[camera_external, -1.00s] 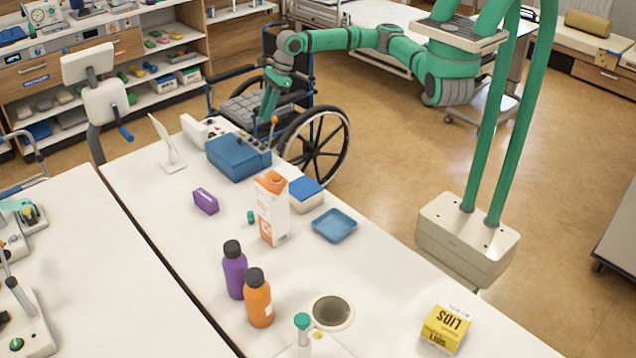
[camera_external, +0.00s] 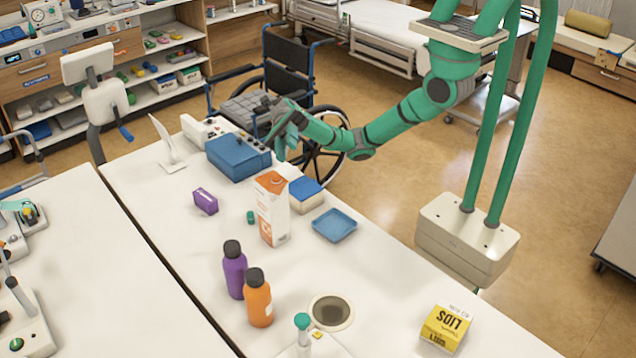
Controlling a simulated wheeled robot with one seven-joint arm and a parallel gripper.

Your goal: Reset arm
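My gripper (camera_external: 281,146) is at the end of the green arm, above the far right edge of the white table, beside the blue box (camera_external: 236,158). It is small and partly turned away, so its fingers cannot be made out. Nothing held shows clearly. The arm reaches in from the right, bent low at the elbow, with the wheelchair (camera_external: 285,85) behind it.
On the white table (camera_external: 180,260) stand a carton (camera_external: 272,212), a purple bottle (camera_external: 234,270), an orange bottle (camera_external: 257,300), a blue tray (camera_external: 335,225), a purple box (camera_external: 205,201), a blue-topped box (camera_external: 305,192) and a yellow LIDS box (camera_external: 446,327). A round hole (camera_external: 331,312) is near the front.

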